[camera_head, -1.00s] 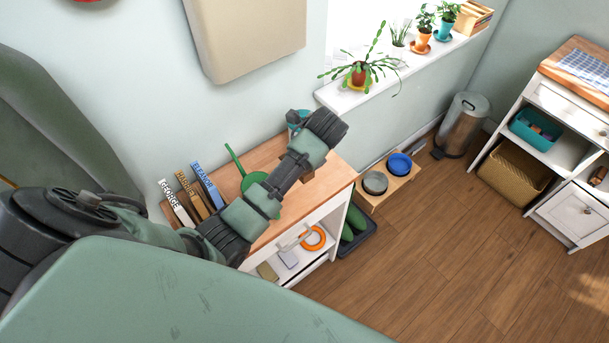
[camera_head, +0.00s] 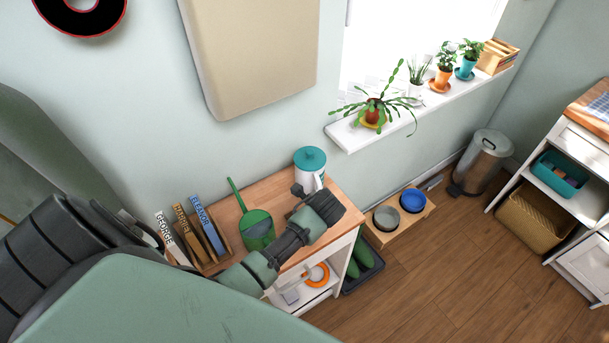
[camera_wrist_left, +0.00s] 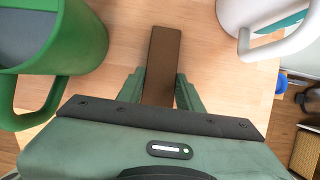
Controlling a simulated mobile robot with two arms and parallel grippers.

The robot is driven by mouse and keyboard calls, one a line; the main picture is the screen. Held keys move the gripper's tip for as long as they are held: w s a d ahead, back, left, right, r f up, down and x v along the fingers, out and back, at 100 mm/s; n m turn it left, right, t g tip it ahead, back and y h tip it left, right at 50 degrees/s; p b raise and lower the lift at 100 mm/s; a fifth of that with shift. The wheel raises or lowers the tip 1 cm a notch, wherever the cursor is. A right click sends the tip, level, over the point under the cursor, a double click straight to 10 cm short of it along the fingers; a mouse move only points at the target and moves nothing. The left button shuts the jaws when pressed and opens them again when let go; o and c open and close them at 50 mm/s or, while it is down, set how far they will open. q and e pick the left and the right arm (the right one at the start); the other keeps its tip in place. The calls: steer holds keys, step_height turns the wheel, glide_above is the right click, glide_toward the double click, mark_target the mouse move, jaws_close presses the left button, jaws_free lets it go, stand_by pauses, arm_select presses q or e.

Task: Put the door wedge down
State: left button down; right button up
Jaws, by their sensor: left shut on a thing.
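The door wedge (camera_wrist_left: 161,60) is a long brown block seen in the left wrist view. My left gripper (camera_wrist_left: 158,80) is shut on it, with a green finger on each side. The wedge points away from the gripper over the light wooden top of the small white cabinet (camera_head: 340,190). I cannot tell whether it touches the wood. My right gripper is not in view.
A green watering can (camera_head: 257,225) stands left of the gripper; it also shows in the left wrist view (camera_wrist_left: 60,40). A white container with a teal lid (camera_head: 311,160) stands at the back right. Name-labelled books (camera_head: 190,230) line the left end. Bare wood lies between can and container.

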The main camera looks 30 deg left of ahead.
arm_select(q)
steer(key=shift+s, duration=0.15)
steer(key=c, duration=1.1)
jaws_free()
steer(key=shift+o, duration=0.8)
steer(key=shift+a+f, duration=0.1)
steer(key=shift+w, duration=0.2)
steer(key=shift+r, duration=0.2)
steer(key=b+v, duration=0.2)
steer(key=v, duration=1)
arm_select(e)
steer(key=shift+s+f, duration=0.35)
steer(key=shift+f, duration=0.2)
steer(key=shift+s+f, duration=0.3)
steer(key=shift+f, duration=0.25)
arm_select(q)
steer(key=shift+s+f, duration=0.1)
steer(key=shift+s, duration=0.05)
